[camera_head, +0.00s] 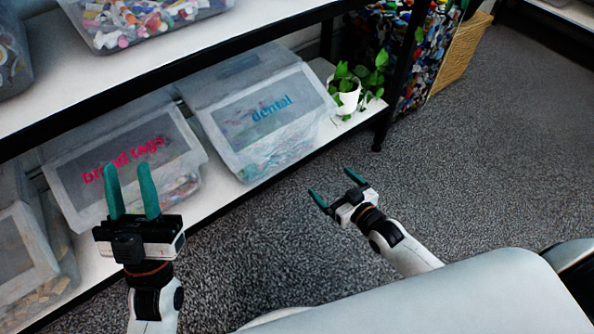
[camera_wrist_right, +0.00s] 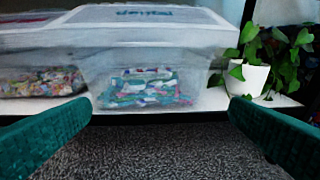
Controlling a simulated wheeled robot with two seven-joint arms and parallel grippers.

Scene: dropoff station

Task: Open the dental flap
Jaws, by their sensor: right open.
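The dental bin (camera_head: 262,112) is a translucent box with a grey label panel and blue "dental" lettering, on the lower shelf in the head view. Its sloped front flap looks closed. In the right wrist view the dental bin (camera_wrist_right: 150,75) is ahead, with colourful items inside and the lettering at the top edge. My right gripper (camera_head: 339,192) is open and empty, in front of and below the bin, apart from it. My left gripper (camera_head: 131,190) is open, its teal fingers pointing up in front of the bread tags bin (camera_head: 125,165) in the picture.
A potted plant (camera_head: 348,95) stands right of the dental bin on the lower shelf (camera_head: 215,205); it also shows in the right wrist view (camera_wrist_right: 250,75). The upper shelf (camera_head: 140,70) overhangs the bins. A dark shelf post (camera_head: 405,70) stands at the right. Grey carpet (camera_head: 470,150) is clear.

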